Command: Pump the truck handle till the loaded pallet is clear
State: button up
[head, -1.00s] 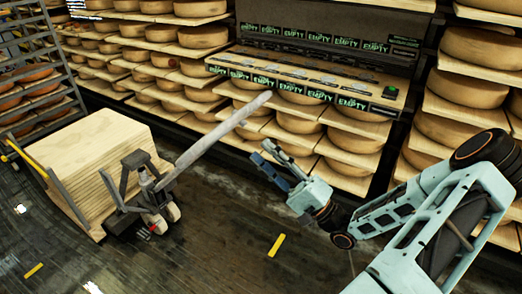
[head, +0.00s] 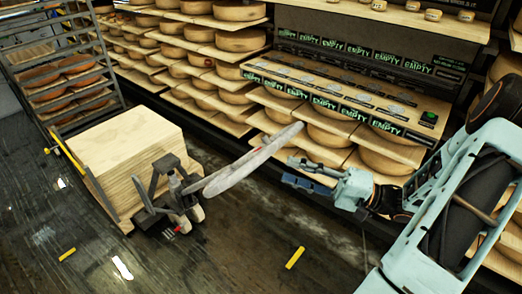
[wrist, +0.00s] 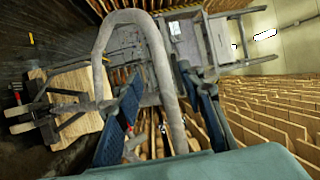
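The pallet truck (head: 172,200) stands on the dark floor at left, with its long grey handle (head: 245,165) slanting up to the right. A pallet loaded with a stack of pale boards (head: 125,150) sits on it; any gap under the pallet is too small to tell. My gripper (head: 287,171) is just below and right of the handle's end. In the wrist view, my gripper's blue fingers (wrist: 168,100) are spread apart. One side of the grey handle loop (wrist: 165,80) runs across the space between them; whether they touch it is unclear.
Shelves of cheese wheels (head: 215,70) line the back, with a ledge of green EMPTY labels (head: 325,105) above the handle. A rack of cheeses (head: 70,75) stands behind the pallet at left. Yellow floor marks (head: 295,257) lie on open floor in front.

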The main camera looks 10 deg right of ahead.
aim_at(257, 160)
jog(key=x, duration=1)
jog(key=shift+s+r, duration=0.1)
grip_shut()
